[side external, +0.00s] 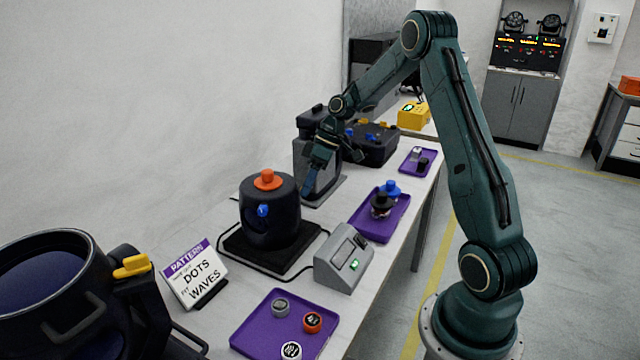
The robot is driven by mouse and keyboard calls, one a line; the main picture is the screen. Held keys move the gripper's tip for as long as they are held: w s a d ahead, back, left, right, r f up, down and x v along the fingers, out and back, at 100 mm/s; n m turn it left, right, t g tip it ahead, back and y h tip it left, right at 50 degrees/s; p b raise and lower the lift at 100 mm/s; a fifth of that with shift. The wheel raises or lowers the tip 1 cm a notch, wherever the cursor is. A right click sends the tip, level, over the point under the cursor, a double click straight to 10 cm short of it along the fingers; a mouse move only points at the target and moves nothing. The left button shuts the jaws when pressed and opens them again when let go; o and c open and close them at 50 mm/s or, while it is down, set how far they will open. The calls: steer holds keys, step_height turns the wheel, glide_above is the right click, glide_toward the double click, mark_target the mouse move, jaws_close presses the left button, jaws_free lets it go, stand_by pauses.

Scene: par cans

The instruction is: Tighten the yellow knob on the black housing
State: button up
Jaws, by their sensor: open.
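A large black round housing (60,318) stands at the near left, cut off by the picture's edge, with its open top showing a dark blue inside. A yellow knob (131,266) with a flat grip sits on the bracket at its right side. My gripper (308,190) points down farther back along the table, well away from this knob, beside a grey upright stand. It is open, and I see nothing between its fingers, though they are small in the picture.
A dark pot with an orange knob (267,180) stands on a black base, with a pattern sign (195,272) and a grey meter box (343,258) nearby. Purple trays (262,325) hold small caps. A black case (372,152) with blue and yellow knobs stands behind.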

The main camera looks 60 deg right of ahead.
steer(key=s+d+r+h, duration=0.1)
steer(key=s+d+r, duration=0.1)
steer(key=r, duration=0.4)
steer(key=s+d+r+h, duration=0.1)
steer(key=s+d+r, duration=0.1)
steer(key=r, duration=0.5)
steer(key=s+a+r+m, duration=0.1)
steer(key=s+a+r, duration=0.1)
steer(key=a, duration=0.4)
steer(key=s+a+r+m+t+h, duration=0.1)
steer(key=s+a+r, duration=0.1)
steer(key=s+a, duration=0.2)
steer(key=s+a+r, duration=0.2)
steer(key=s+a, duration=0.2)
steer(key=a, duration=0.6)
steer(key=shift+a+r+m+h, duration=0.15)
steer(key=shift+r+m+h, duration=0.15)
steer(key=shift+r+m, duration=0.1)
steer(key=shift+a, duration=0.1)
steer(key=s+a+f+m+t+h, duration=0.1)
steer(key=s+a+f, duration=0.1)
steer(key=s, duration=0.9)
steer(key=shift+a+f+m+t, duration=0.2)
steer(key=shift+f+m+t, duration=0.15)
steer(key=shift+f, duration=0.45)
